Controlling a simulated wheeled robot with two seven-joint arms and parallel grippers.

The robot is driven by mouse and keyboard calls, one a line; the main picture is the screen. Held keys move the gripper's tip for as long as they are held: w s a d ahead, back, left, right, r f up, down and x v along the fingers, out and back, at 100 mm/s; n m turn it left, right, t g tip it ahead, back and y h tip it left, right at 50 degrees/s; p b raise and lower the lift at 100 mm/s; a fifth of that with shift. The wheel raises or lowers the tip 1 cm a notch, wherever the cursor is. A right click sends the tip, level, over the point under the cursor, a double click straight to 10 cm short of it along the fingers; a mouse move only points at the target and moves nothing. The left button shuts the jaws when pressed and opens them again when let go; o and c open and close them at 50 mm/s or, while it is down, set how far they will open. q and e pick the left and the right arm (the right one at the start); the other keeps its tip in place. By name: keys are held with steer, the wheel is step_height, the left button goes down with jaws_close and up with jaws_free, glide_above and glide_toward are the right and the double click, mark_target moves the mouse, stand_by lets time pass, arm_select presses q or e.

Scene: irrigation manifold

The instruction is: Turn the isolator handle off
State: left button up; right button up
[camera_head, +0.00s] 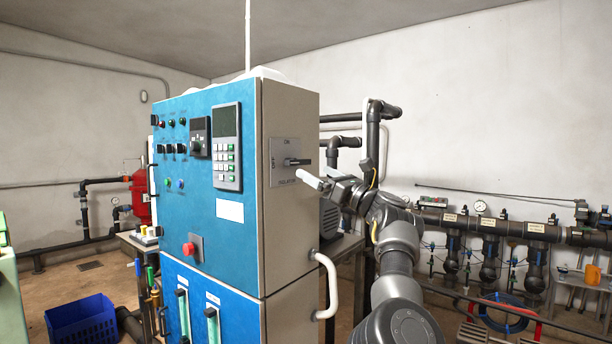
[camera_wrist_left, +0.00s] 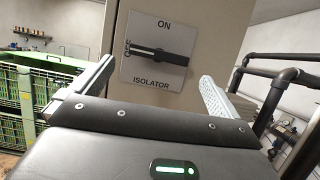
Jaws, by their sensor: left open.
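The isolator handle (camera_head: 297,161) is a dark bar on a grey plate (camera_head: 282,178) on the beige side of the blue cabinet. In the left wrist view the handle (camera_wrist_left: 160,53) lies roughly horizontal across the plate (camera_wrist_left: 150,74). The plate reads ON at the top, OFF at the left and ISOLATOR at the bottom. My left gripper (camera_head: 322,181) is in front of the plate, a little below the handle in the head view. In the wrist view its open fingers (camera_wrist_left: 158,72) stand apart either side of the plate, with nothing between them. My right gripper is not seen.
The blue cabinet (camera_head: 205,220) has a red stop button (camera_head: 193,248) and a white side rail (camera_head: 328,285). Dark pipes (camera_head: 373,130) run behind my arm, and a valve manifold (camera_head: 500,226) lines the right wall. A blue crate (camera_head: 82,322) is on the floor at left.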

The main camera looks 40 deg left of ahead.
arm_select(q)
steer(key=shift+b+v, duration=0.35)
steer(key=shift+v, duration=1.2)
